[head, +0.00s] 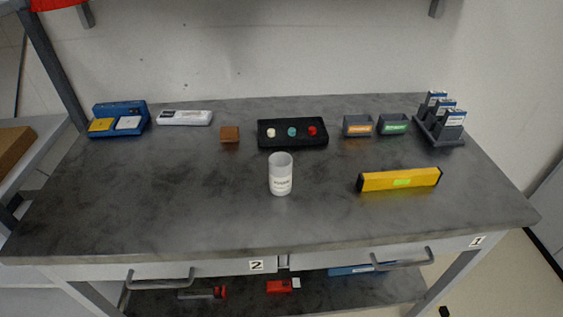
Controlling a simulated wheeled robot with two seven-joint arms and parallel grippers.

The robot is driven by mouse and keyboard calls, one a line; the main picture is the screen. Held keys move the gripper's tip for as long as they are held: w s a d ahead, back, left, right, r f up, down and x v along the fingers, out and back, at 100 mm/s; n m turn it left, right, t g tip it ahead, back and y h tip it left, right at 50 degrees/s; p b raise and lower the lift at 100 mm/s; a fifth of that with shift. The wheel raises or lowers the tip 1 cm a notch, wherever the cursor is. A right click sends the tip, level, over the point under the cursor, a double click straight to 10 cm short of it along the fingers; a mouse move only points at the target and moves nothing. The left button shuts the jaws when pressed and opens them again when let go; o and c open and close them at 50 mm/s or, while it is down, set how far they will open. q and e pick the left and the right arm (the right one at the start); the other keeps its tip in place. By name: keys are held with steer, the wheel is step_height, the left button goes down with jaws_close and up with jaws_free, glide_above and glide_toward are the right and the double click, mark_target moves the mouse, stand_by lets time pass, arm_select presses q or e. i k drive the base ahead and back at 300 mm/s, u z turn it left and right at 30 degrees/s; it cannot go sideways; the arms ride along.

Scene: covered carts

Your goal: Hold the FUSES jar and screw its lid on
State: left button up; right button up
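A clear, whitish jar (280,174) stands upright near the middle of the grey bench. It has a small white label with dark lettering too small to read surely. Its top looks open, with no lid on it. Behind it lies a black tray (292,143) with three small round pieces in a row: a white one (271,132), a teal one (292,131) and a red one (312,131). They look like lids, but I cannot tell which one belongs to the jar. Neither of my grippers is in view.
A yellow level (400,180) lies right of the jar. Behind are a brown block (229,134), a blue case (119,118), a white device (184,118), two small bins (358,126) and a dark rack (440,130). The bench's front (200,215) is clear. Drawers with handles sit below.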

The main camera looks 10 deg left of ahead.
mark_target(280, 163)
steer(key=z, duration=2.2)
steer(key=k, duration=1.1)
steer(key=u, duration=2.15)
